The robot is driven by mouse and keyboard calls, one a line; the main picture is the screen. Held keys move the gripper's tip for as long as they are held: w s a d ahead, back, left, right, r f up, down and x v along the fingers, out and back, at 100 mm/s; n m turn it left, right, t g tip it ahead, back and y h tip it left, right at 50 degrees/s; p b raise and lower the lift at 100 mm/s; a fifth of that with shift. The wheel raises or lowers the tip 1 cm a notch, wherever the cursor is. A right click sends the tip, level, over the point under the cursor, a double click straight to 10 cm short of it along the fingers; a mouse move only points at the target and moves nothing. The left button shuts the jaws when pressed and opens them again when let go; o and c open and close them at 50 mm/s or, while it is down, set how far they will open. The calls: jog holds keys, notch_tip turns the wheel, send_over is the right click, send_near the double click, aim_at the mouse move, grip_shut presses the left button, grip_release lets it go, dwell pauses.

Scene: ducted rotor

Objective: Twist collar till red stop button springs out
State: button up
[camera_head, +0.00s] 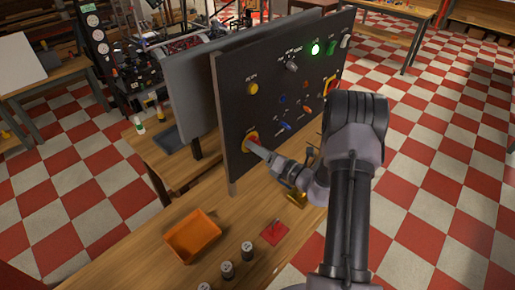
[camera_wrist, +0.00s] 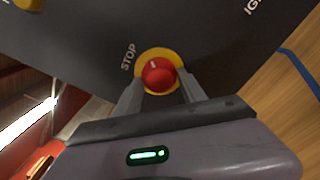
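The red stop button (camera_wrist: 158,76) sits on a yellow collar (camera_wrist: 157,54) on the dark control panel (camera_head: 232,110), beside the word STOP. My gripper (camera_wrist: 160,90) is at the button, with one finger on each side of it. The fingers look spread about as wide as the red head; I cannot tell whether they touch it. In the head view the stop button (camera_head: 252,137) is at the panel's lower left and my gripper (camera_head: 257,148) partly covers it.
The panel also carries a yellow button (camera_head: 252,89), a lit green lamp (camera_head: 315,49), a blue switch (camera_head: 285,127) and several other controls. An orange tray (camera_head: 193,236), a red plate (camera_head: 274,232) and dark cylinders (camera_head: 227,269) stand on the wooden table in front.

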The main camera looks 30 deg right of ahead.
jog(key=o, duration=0.4)
jog(key=p+v, duration=0.1)
jog(key=v, duration=1.6)
jog(key=shift+s+p, duration=0.2)
jog(key=shift+p, duration=0.1)
jog(key=shift+d, duration=0.1)
